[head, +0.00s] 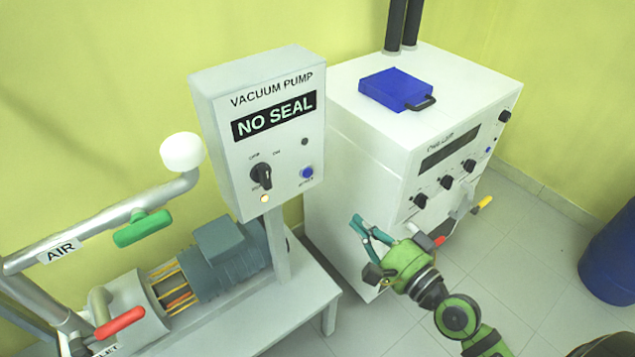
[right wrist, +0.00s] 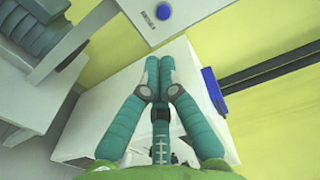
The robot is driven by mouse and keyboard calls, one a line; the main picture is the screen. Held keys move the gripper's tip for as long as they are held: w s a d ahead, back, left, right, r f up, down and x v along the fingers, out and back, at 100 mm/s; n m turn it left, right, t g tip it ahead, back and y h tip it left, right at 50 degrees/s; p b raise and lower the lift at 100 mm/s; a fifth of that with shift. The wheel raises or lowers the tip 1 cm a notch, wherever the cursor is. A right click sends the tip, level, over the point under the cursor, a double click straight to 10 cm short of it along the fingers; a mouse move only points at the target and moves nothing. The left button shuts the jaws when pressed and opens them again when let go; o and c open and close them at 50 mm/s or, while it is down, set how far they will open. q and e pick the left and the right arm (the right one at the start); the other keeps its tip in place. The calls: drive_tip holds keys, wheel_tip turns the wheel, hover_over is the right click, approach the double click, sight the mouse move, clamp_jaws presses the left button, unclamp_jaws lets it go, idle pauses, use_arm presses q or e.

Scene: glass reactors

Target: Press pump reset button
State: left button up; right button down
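The vacuum pump control box (head: 262,130) is a pale box on a post, with a display reading "NO SEAL". Its blue reset button (head: 307,173) is at the lower right of the front face, right of a black rotary knob (head: 262,177). In the right wrist view the blue button (right wrist: 164,11) is near the top edge, beyond my fingertips. My right gripper (head: 357,224) is below and right of the box, apart from it. In the right wrist view its teal fingers (right wrist: 159,66) meet at the tips with nothing between them. My left gripper is not in view.
A white cabinet (head: 355,150) with knobs stands right of the box, with a blue case (head: 397,90) on top. The pump motor (head: 225,260) sits on a bench below the box. Pipes with green (head: 143,229) and red (head: 120,322) handles are at left. A blue drum (head: 610,255) stands far right.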

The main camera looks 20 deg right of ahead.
sight(309, 177)
drive_tip(key=p+x, duration=0.3)
drive_tip(key=x, duration=1)
drive_tip(key=shift+w+a+f, duration=0.1)
drive_tip(key=shift+w+a, duration=0.05)
drive_tip(key=shift+w, duration=0.3)
